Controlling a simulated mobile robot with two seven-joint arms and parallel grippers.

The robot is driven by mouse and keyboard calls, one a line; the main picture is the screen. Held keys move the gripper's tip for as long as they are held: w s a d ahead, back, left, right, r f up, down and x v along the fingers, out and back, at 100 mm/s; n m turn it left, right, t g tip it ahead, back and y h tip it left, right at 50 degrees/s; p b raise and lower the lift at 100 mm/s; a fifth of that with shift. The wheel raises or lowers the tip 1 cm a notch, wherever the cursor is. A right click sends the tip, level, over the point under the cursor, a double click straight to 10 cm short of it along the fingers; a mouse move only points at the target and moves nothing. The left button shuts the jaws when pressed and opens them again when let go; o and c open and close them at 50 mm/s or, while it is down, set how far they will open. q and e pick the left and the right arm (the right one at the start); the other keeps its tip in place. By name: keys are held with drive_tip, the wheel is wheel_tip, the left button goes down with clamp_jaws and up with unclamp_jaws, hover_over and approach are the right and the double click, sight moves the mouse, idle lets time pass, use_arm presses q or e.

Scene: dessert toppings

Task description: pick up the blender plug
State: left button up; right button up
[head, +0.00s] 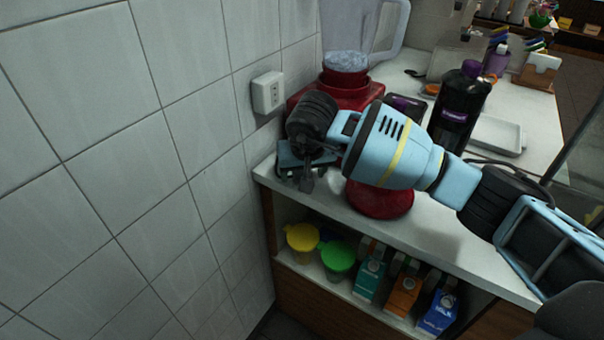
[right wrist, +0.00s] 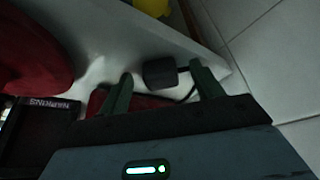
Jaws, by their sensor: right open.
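The blender plug (right wrist: 160,73) is a small dark block with a black cable, lying on the pale counter near its corner in the right wrist view. My right gripper (right wrist: 163,88) is open, with one finger on each side of the plug and nothing gripped. In the head view my right gripper (head: 306,180) is over the counter's left end, and it hides the plug there. The blender (head: 350,88) has a red base and a clear jar and stands behind my right arm. My left gripper is not in view.
A white wall socket (head: 267,92) is on the tiled wall at left. A round red object (head: 378,200) sits on the counter (head: 440,225) beneath my arm. A dark bottle (head: 459,105) stands behind. Yellow (head: 302,237) and green (head: 338,256) lidded cups and several cartons fill the shelf below.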

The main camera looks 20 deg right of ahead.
drive_tip(key=shift+w+f, duration=0.15)
drive_tip(key=shift+f, duration=0.25)
